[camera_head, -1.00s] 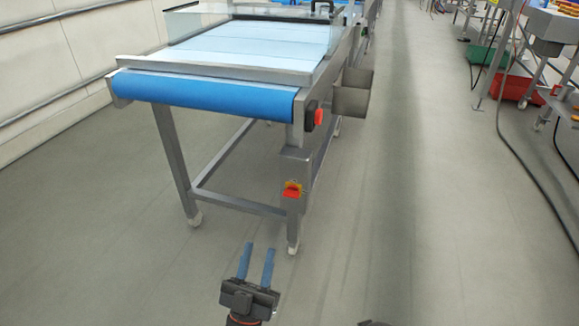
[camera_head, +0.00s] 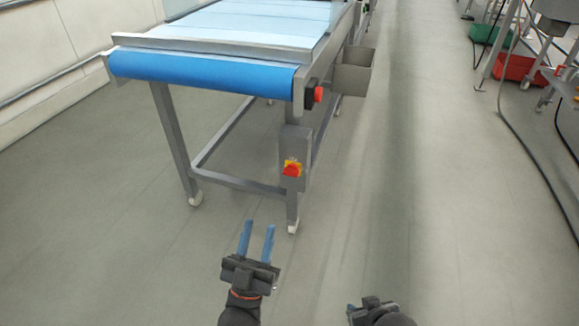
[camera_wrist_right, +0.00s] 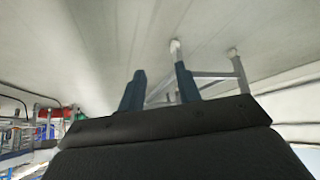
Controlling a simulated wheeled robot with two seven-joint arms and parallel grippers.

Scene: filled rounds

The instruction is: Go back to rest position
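My left gripper (camera_head: 257,242) is in the lower middle of the head view. Its two blue fingers stand apart with nothing between them, over bare floor in front of the conveyor's near leg. My right gripper (camera_head: 352,309) shows only partly at the bottom edge of the head view, to the right of the left one. In the right wrist view my right gripper (camera_wrist_right: 160,84) has its two dark blue fingers apart, with nothing held. That view appears upside down, with the floor at the top.
A steel conveyor table with a blue belt (camera_head: 200,75) stands ahead at left. A red crate (camera_head: 515,68) and cables lie at far right. The aisle floor (camera_head: 425,180) is clear.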

